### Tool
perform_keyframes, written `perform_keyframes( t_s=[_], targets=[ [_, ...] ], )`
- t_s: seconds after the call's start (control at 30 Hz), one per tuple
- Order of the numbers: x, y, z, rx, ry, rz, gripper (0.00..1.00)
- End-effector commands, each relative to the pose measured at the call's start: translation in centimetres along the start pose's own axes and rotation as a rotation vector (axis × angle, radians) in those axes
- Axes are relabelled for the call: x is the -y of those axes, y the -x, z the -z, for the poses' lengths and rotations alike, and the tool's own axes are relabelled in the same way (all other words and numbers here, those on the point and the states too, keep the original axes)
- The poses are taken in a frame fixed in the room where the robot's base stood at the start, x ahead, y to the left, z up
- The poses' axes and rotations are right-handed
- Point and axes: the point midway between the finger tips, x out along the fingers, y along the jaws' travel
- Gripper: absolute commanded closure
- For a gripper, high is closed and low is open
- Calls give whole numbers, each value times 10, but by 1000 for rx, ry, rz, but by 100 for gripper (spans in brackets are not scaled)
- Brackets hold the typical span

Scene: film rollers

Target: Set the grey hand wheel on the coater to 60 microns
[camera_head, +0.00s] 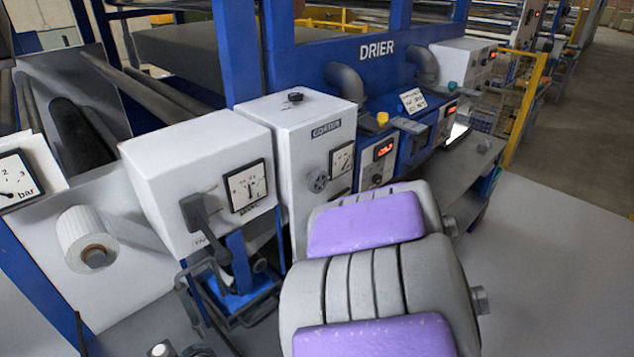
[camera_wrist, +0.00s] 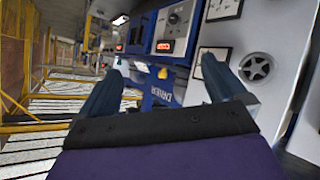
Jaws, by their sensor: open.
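The coater (camera_head: 300,115) is a white cabinet with a blue label. Its grey hand wheel (camera_head: 318,180) is small and round, on the front face, left of a square dial (camera_head: 341,160). The dial's reading is too small to read. In the wrist view the hand wheel (camera_wrist: 256,68) lies just right of my right-hand finger, and that finger partly covers a white dial face (camera_wrist: 207,58) beside it. My gripper (camera_wrist: 163,66) is open and empty, its two dark fingers wide apart, not around the wheel. In the head view my arm hides the gripper.
A white box with a gauge (camera_head: 247,185) and a dark lever (camera_head: 200,218) stands left of the coater. The blue drier panel (camera_head: 378,50) with red displays is to the right. A yellow rail (camera_head: 524,110) stands farther right. Grey floor (camera_head: 560,240) is open at right.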

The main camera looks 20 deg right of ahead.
Motion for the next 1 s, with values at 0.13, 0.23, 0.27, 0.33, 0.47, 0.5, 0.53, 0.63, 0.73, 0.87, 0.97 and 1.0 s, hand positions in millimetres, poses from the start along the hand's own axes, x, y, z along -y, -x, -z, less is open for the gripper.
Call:
perform_keyframes(
  t_s=[0.13,0.23,0.27,0.33,0.47,0.5,0.53,0.63,0.73,0.87,0.97,1.0],
  targets=[
    [-12,-32,26,-166,32,34,2],
    [-10,-48,38,-267,51,94,2],
    [-9,-53,40,-294,58,115,2],
    [-3,-62,43,-353,66,177,2],
    [12,-72,41,-450,65,318,2],
    [18,-75,38,-474,60,368,2],
    [22,-76,35,-490,55,406,2],
    [36,-74,24,-545,24,544,2],
    [49,-68,11,-586,-23,679,2],
    [59,-56,-2,-624,-83,818,2],
    [64,-50,-10,-638,-117,885,2],
    [65,-48,-11,-642,-125,900,2]
  ],
)
